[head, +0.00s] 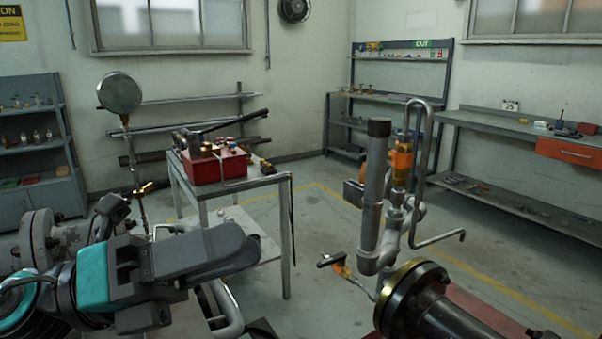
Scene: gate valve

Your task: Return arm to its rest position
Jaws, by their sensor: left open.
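My left gripper (235,252) comes in from the lower left, with a teal and dark grey wrist. Its grey fingers point right, side-on to the camera, and nothing shows held between them. It hangs in front of the small work table, apart from the pipework on the right. That pipework has a dark upright pipe (374,185), an orange valve body (402,160) and a brass-rimmed flange (405,300). A small lever valve (335,262) sits low beside it. My right gripper is not in view.
Grey flanged pipework (38,240) with a round gauge (120,93) stands close behind my left arm. A small table (186,187) holds a red toolbox (215,165). Shelves and a workbench (490,120) line the walls. Floor between the table and right pipework is open.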

